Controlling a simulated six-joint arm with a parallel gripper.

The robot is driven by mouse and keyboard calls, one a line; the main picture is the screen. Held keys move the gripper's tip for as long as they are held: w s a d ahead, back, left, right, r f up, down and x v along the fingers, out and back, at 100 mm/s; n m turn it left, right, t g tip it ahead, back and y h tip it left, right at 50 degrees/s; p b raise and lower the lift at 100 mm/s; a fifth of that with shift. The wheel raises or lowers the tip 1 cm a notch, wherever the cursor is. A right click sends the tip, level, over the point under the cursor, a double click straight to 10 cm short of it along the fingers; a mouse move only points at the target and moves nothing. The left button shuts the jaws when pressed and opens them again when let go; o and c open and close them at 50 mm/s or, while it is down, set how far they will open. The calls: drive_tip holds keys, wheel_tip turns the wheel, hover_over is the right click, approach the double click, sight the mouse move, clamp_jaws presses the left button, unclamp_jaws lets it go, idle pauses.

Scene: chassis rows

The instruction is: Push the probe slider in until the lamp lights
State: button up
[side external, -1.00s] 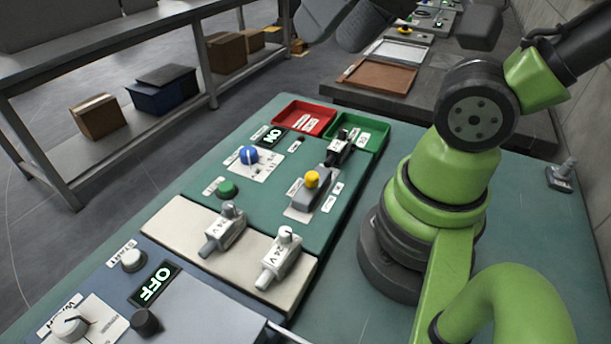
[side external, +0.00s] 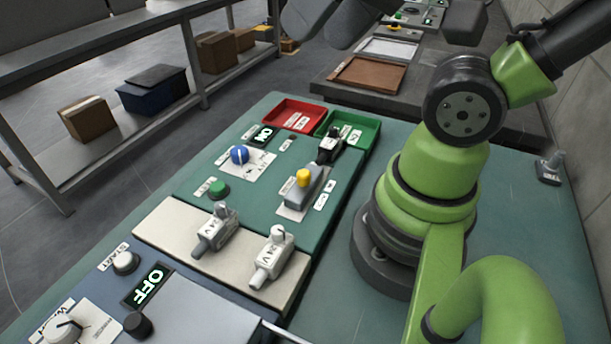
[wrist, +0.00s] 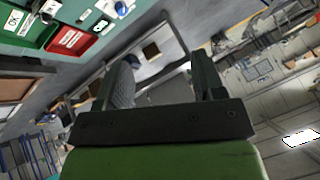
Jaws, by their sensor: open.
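No part is readably marked as the probe slider. A grey block with a yellow knob (side external: 304,178) sits on a white plate on the teal panel (side external: 265,210); I cannot tell whether it is the slider. A black fitting (side external: 330,148) stands behind it, by the green tray. A green round button or lamp (side external: 217,188) is at the panel's left; I cannot tell whether it is lit. My gripper (wrist: 160,82) is open and empty in the wrist view, its fingers apart, far from the panel parts. I cannot make it out in the side view.
A blue knob (side external: 240,155), an ON display (side external: 262,136), a red tray (side external: 293,114) and a green tray (side external: 362,130) are at the far end. Two grey-white connectors (side external: 274,255) stand on the cream panel. A nearer panel has an OFF display (side external: 148,285).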

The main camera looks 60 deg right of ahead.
drive_tip(key=shift+c, duration=1.2)
drive_tip(key=m+g, duration=0.3)
drive_tip(key=g, duration=0.3)
hover_over(304, 172)
drive_tip(key=w, duration=0.2)
drive_tip(key=s+d+x, duration=0.1)
drive_tip(key=x, duration=0.5)
wheel_tip(304, 172, down, 10)
drive_tip(key=w+d+m+g+y, duration=0.1)
drive_tip(key=d+m+g, duration=0.1)
drive_tip(key=d+g, duration=0.15)
drive_tip(key=shift+g, duration=0.45)
drive_tip(key=x, duration=0.6)
drive_tip(key=a+x, duration=0.1)
drive_tip(key=x, duration=0.2)
drive_tip(key=shift+f, duration=0.15)
